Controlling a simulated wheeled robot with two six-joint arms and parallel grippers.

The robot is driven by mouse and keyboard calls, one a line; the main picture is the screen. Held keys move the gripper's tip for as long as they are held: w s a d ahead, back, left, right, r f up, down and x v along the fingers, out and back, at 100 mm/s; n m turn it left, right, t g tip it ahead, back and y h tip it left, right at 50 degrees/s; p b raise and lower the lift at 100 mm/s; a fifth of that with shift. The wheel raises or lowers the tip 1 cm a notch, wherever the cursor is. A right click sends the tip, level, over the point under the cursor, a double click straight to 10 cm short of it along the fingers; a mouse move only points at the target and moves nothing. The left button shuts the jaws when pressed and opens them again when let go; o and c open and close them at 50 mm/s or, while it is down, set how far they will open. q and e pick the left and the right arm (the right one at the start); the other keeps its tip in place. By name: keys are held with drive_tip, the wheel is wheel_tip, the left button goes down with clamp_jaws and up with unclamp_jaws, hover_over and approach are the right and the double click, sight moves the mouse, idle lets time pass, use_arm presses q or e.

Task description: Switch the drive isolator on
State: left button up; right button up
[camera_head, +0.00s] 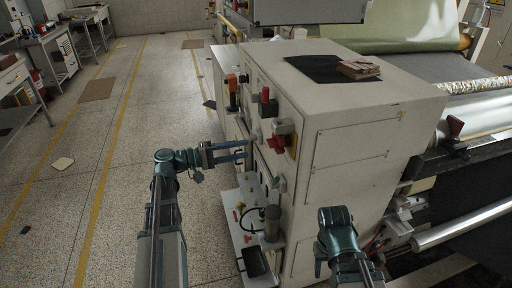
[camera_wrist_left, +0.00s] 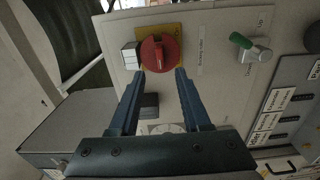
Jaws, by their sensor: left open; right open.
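A red rotary knob on a yellow plate, which looks like the drive isolator (camera_wrist_left: 155,52), sits on the cabinet's pale control panel. Its grip bar runs roughly up and down in the left wrist view. In the head view the isolator (camera_head: 278,142) juts from the cabinet's left face. My left gripper (camera_head: 247,150) is open and empty, pointing at the panel just left of the isolator. In the left wrist view its fingertips (camera_wrist_left: 160,72) lie either side of the knob's lower edge; I see no contact. My right arm is at lower right; its fingers do not show.
A green-tipped lever (camera_wrist_left: 250,46) is on the same panel. A red button box (camera_head: 266,103) and an orange device (camera_head: 232,88) are on the cabinet (camera_head: 350,140). A shelf with fittings (camera_head: 243,222) projects below my left gripper. Open floor lies left.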

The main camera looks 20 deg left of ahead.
use_arm(q)
drive_tip(key=v, duration=0.4)
drive_tip(key=shift+s+a, duration=0.25)
drive_tip(key=shift+a, duration=0.1)
drive_tip(key=s+d+f+m+g+y+p, duration=0.15)
drive_tip(key=d+f+g, duration=0.25)
drive_tip(key=d, duration=0.4)
drive_tip(key=s+d+f+m+g+y+p, duration=0.1)
drive_tip(key=s+d+f+m+g+y, duration=0.15)
drive_tip(key=d+f, duration=0.45)
drive_tip(key=s+d+f+m+g+y+p, duration=0.1)
drive_tip(key=s+d+f+m+g+y, duration=0.1)
drive_tip(key=s+y, duration=0.4)
drive_tip(key=s+d+f+m+g+y+p, duration=0.1)
drive_tip(key=s+d+f+m+y+p, duration=0.1)
drive_tip(key=s+d+m+y, duration=0.2)
drive_tip(key=shift+s+d+f+g+y, duration=0.4)
drive_tip(key=shift+s+d+y, duration=0.7)
drive_tip(key=shift+d, duration=0.7)
drive_tip(key=shift+w, duration=0.15)
